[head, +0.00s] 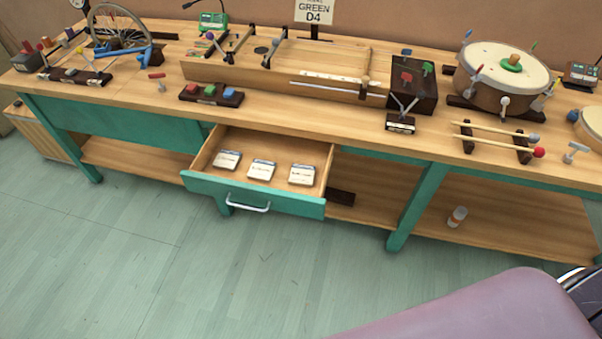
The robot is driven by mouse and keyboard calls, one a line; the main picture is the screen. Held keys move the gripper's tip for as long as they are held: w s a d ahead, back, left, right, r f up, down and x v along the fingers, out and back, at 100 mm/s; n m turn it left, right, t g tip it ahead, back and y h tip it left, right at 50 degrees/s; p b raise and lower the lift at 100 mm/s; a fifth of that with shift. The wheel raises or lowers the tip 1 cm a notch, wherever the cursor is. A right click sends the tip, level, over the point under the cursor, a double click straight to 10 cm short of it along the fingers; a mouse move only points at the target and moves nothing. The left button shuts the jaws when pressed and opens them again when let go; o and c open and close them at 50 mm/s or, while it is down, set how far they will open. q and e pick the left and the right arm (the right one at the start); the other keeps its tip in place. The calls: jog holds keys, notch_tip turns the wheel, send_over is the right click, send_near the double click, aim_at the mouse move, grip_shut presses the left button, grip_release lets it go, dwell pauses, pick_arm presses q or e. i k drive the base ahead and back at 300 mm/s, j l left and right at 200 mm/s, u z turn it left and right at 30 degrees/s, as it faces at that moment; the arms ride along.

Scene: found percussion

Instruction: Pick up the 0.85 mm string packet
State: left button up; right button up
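Three small white string packets lie in a row in an open drawer (255,196) under the workbench: a left one (228,160), a middle one (261,170) and a right one (302,175). Their labels are too small to read, so I cannot tell which is the 0.85 mm packet. The drawer has a green front and a pale metal handle (247,205). Neither of my grippers shows in the head view.
The wooden bench top (350,118) carries a drum (503,75), a long wooden box instrument (320,70), a blue wheel device (120,40) and mallets on a rack (497,140). A small bottle (457,217) stands on the lower shelf. The floor before the drawer is clear.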

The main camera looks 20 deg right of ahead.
aim_at(302, 175)
jog(key=i+j+z, duration=0.1)
jog(key=z, duration=0.95)
jog(key=i+j+z, duration=0.15)
jog(key=j+z, duration=0.25)
jog(key=j, duration=0.45)
jog(key=j+z, duration=0.4)
jog(key=j, duration=0.45)
jog(key=k+j+z, duration=0.1)
jog(key=j+z, duration=0.3)
jog(key=j, duration=0.5)
